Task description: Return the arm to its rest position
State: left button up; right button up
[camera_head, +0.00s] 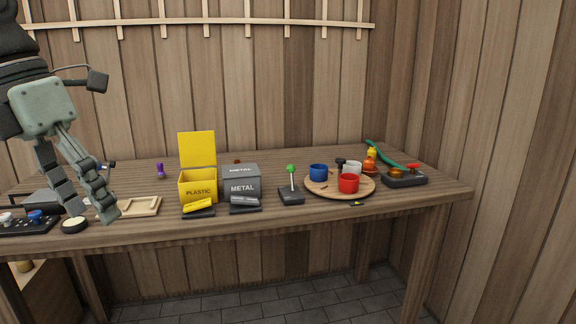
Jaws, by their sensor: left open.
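My left arm comes in from the upper left. Its gripper (94,218) hangs fingers down over the left part of the workbench (290,222). The two grey-green fingers are spread apart, and nothing shows between them. The fingertips show in front of the bench's left area, close to a round black-and-white item (74,225); whether they touch anything I cannot tell. My right gripper does not show.
A yellow PLASTIC bin (198,188) with its lid up stands beside a grey METAL bin (241,187). A green-knobbed joystick (291,184) stands right of them. A round wooden tray (328,191) holds blue, white and red mugs. A wooden rack (200,24) hangs above.

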pick_arm(q)
jog(key=w+a+f+n+t+h, duration=0.2)
jog(key=w+n+t+h, duration=0.2)
jog(key=w+n+t, duration=0.15)
jog(key=w+a+f+n+t+h, duration=0.2)
jog(key=w+f+n+t+h, duration=0.15)
jog(key=w, duration=0.35)
jog(key=a+f+n+t+y, duration=0.7)
jog(key=a+f+n+y, duration=0.45)
jog(key=f+n, duration=0.55)
jog(key=s+f+n+g+y, duration=0.1)
jog(key=s+f+n+g, duration=0.4)
jog(key=f, duration=0.5)
jog(key=s+f+n+g+y, duration=0.2)
jog(key=s+f+n, duration=0.35)
jog(key=f, duration=0.55)
jog(key=s+d+f+n+g+h, duration=0.3)
jog(key=s+d+f+g, duration=0.4)
jog(key=s+d+f, duration=0.4)
jog(key=s+d, duration=0.3)
jog(key=s, duration=0.1)
jog(key=shift+d+f, duration=0.35)
jog(key=shift+f, duration=0.05)
jog(key=shift+s, duration=0.1)
